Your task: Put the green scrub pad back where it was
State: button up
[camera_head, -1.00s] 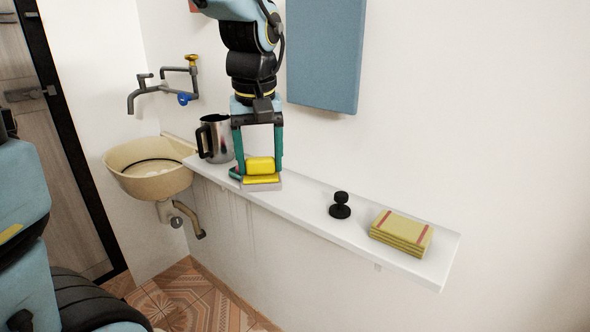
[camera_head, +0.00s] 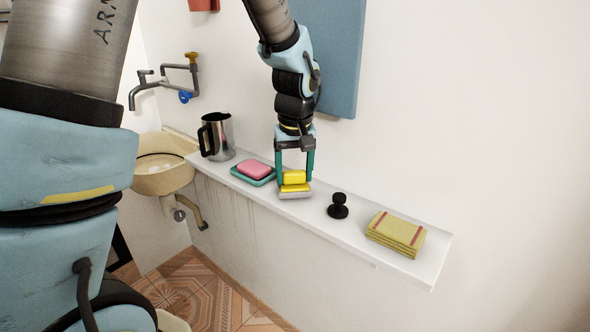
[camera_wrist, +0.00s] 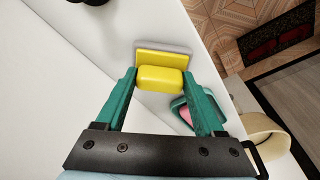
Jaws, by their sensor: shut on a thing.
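No green pad shows in either view. My gripper (camera_head: 295,180) is shut on a yellow scrubber, with its two teal fingers on either side of the scrubber's block-like grip (camera_head: 294,177). Below the grip the scrubber has a wider yellow plate with a grey underside (camera_head: 295,194). In the wrist view the grip (camera_wrist: 160,79) sits between the fingertips, with the plate (camera_wrist: 162,60) beyond it. The scrubber is at or just above the white shelf (camera_head: 350,236); I cannot tell whether it touches.
A pink soap (camera_head: 254,169) in a teal dish (camera_head: 266,181) and a metal mug (camera_head: 218,137) stand left of the gripper. A black knobbed object (camera_head: 338,206) and striped folded cloths (camera_head: 396,234) stand right. A blue panel (camera_head: 338,55) hangs behind; a basin (camera_head: 163,178) is far left.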

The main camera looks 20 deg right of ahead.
aim_at(296, 188)
jog(key=shift+w+d+f, duration=0.1)
jog(key=shift+d, duration=0.05)
jog(key=shift+f, duration=0.15)
jog(key=o, duration=1.3)
notch_tip(296, 188, up, 12)
jog(key=s+b, duration=0.2)
jog(key=shift+n, duration=0.6)
jog(key=a+f, duration=0.4)
jog(key=a, duration=0.6)
jog(key=s+a+f, duration=0.1)
jog(key=a+f, duration=0.3)
jog(key=a, duration=0.6)
jog(key=s+a+f, duration=0.1)
jog(key=a+f, duration=0.2)
jog(key=a, duration=0.7)
jog(key=shift+a+f, duration=0.2)
jog(key=shift+f, duration=0.2)
